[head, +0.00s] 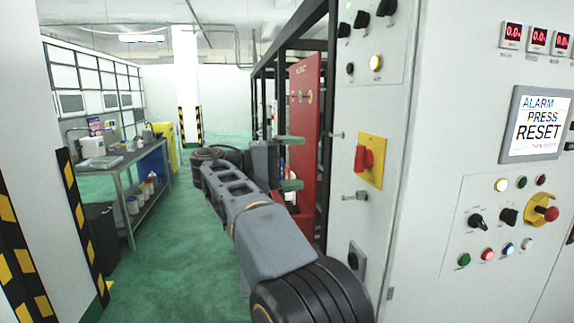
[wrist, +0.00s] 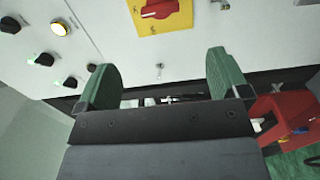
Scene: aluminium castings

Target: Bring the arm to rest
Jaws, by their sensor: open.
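My arm reaches forward from the bottom of the head view, beside the control cabinet (head: 380,130). My gripper (head: 290,162) is at its far end, with two green fingers one above the other and a gap between them. The wrist view also shows my gripper (wrist: 165,78) with its fingers wide apart and nothing between them. The cabinet's front, with a red rotary switch (wrist: 160,8) on a yellow plate, lies beyond the fingertips. I cannot tell how far the fingertips are from it.
A screen (head: 537,123) reads "ALARM PRESS RESET" above a yellow-collared red emergency button (head: 541,208). A red panel (head: 305,120) stands behind the gripper. A workbench (head: 128,160) with containers stands at left. The green floor (head: 185,250) between is clear.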

